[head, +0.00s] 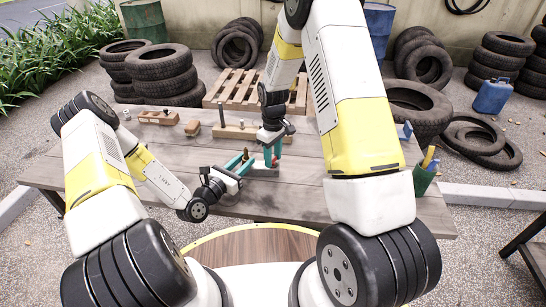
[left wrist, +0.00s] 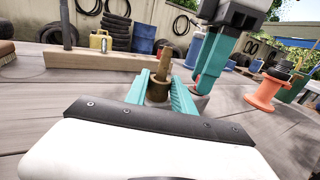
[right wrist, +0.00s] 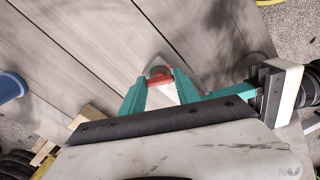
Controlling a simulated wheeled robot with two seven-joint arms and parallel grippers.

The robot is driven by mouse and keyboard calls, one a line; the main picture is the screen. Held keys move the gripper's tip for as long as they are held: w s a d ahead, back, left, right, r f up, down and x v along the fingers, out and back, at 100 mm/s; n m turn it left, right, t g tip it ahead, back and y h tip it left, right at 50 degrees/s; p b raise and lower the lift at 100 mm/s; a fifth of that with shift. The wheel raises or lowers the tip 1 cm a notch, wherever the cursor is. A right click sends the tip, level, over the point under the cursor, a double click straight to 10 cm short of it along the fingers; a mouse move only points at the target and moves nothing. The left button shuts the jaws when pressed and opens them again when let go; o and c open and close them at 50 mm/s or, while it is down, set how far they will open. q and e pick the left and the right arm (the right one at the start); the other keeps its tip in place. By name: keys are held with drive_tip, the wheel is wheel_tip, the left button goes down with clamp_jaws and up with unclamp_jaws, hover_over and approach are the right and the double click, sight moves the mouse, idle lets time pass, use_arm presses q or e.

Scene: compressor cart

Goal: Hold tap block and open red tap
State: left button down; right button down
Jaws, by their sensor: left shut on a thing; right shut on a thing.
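The brass tap block (left wrist: 159,88) stands upright between the teal fingers of my left gripper (left wrist: 160,98), which is shut on it. In the head view my left gripper (head: 238,163) reaches it from the left, and the brass top (head: 246,153) shows above the fingers. My right gripper (right wrist: 160,92) points down from above and is shut on the red tap (right wrist: 160,80). In the head view the red tap (head: 274,161) shows at the tips of my right gripper (head: 271,154). The fingers hide part of the tap and block.
A wooden block with a post (head: 235,132) lies behind on the grey table (head: 310,195). A brush (head: 158,117) lies further left. A green cup with yellow-handled tools (head: 424,178) stands at the right. In the left wrist view an orange spool (left wrist: 264,93) stands at right.

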drive_tip(key=m, duration=0.5)
drive_tip(key=shift+m, duration=0.3)
drive_tip(key=m, duration=0.5)
drive_tip(key=shift+m, duration=0.3)
drive_tip(key=c, duration=0.9)
unclamp_jaws()
wheel_tip(320, 180, up, 12)
